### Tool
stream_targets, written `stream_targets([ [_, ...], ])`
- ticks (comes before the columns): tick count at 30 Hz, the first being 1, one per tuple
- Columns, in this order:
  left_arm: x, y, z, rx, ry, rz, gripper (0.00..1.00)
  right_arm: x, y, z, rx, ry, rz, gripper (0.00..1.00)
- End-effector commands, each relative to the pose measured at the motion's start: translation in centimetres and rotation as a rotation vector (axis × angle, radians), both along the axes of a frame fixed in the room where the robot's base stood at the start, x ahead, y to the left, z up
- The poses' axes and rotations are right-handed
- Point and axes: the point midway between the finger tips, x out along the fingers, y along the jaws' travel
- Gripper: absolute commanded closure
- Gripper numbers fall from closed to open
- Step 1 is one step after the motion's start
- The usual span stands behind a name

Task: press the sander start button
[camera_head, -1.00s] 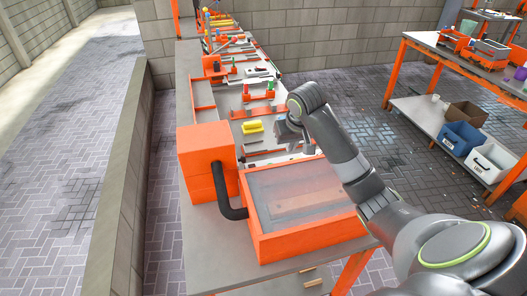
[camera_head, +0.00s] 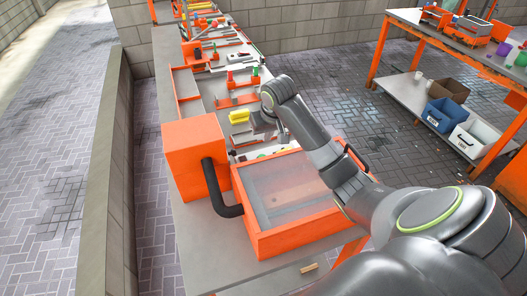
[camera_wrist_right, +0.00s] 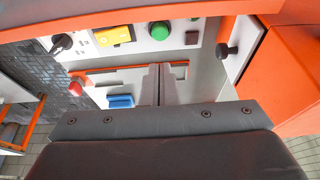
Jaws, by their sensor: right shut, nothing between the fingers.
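The orange sander stands on the near end of the workbench, with a boxy housing (camera_head: 195,146), a black hose (camera_head: 214,190) and a clear-topped tray (camera_head: 300,236). My right gripper (camera_head: 262,136) is over the bench just beyond the tray. In the right wrist view, its fingers (camera_wrist_right: 160,70) are closed together and empty. A green round button (camera_wrist_right: 158,30) on a pale panel (camera_wrist_right: 200,35) lies just past the fingertips, with a visible gap in the picture. Contact cannot be judged. A yellow part (camera_wrist_right: 113,39) and a red button (camera_wrist_right: 76,88) are also visible. My left gripper is out of view.
A yellow object (camera_head: 238,116) and several tools lie farther along the bench. A black knob (camera_wrist_right: 225,50) and orange housing (camera_wrist_right: 285,75) are close to the right of the fingers. A shelf (camera_head: 400,85) with bins stands across the paved floor at right.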

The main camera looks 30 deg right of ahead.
Motion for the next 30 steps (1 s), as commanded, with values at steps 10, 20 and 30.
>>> stream_targets([
  [10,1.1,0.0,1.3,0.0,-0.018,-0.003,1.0,2.1,-0.4,-6.3,0.001,0.005,0.0,1.0],
  [20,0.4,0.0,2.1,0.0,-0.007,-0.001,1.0,2.6,-0.5,-9.9,-0.001,0.001,0.001,1.0],
  [30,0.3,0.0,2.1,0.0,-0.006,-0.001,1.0,2.7,-0.5,-10.3,-0.002,0.0,0.002,1.0],
])
